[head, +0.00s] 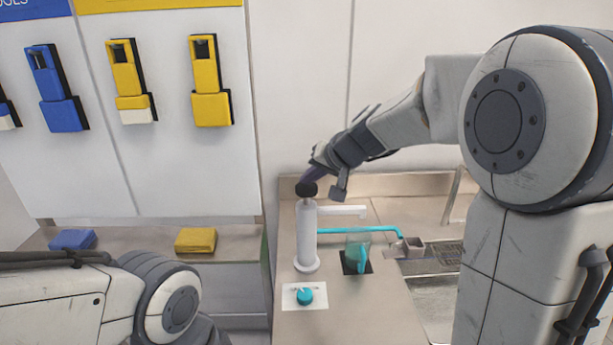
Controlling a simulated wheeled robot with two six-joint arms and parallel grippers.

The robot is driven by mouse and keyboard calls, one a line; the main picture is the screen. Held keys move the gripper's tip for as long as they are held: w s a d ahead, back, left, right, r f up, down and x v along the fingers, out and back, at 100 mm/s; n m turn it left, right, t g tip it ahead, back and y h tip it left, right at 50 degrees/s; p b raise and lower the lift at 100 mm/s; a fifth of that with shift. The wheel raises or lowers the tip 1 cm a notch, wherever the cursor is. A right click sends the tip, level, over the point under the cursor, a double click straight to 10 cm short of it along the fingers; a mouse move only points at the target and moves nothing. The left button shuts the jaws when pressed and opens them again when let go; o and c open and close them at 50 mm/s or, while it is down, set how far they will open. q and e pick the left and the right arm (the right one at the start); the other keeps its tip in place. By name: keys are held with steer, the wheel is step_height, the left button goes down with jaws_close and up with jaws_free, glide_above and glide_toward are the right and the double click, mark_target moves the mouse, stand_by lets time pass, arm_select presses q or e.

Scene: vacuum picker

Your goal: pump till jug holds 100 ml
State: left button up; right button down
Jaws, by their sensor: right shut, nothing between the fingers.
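A white upright pump (308,236) with a black knob (306,189) on top stands on the counter. Its white spout (348,210) points right. A clear jug (358,250) with a teal handle stands on a black square pad to the right of the pump, below the spout's end. Its fill level is too small to read. My right gripper (318,175) is shut and empty, at the pump's black knob; whether it touches the knob I cannot tell. My left arm shows at the lower left, but its gripper is out of view.
A teal pipe (385,230) runs behind the jug toward a sink with a grate (440,253). A white plate with a teal dial (305,296) lies in front of the pump.

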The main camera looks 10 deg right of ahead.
steer(key=shift+f+b, duration=0.4)
steer(key=shift+f, duration=0.1)
stand_by(0.5)
steer(key=shift+r+p, duration=2)
steer(key=shift+r, duration=0.6)
step_height(320, 180, up, 5)
steer(key=p, duration=0.3)
steer(key=shift+p, duration=0.4)
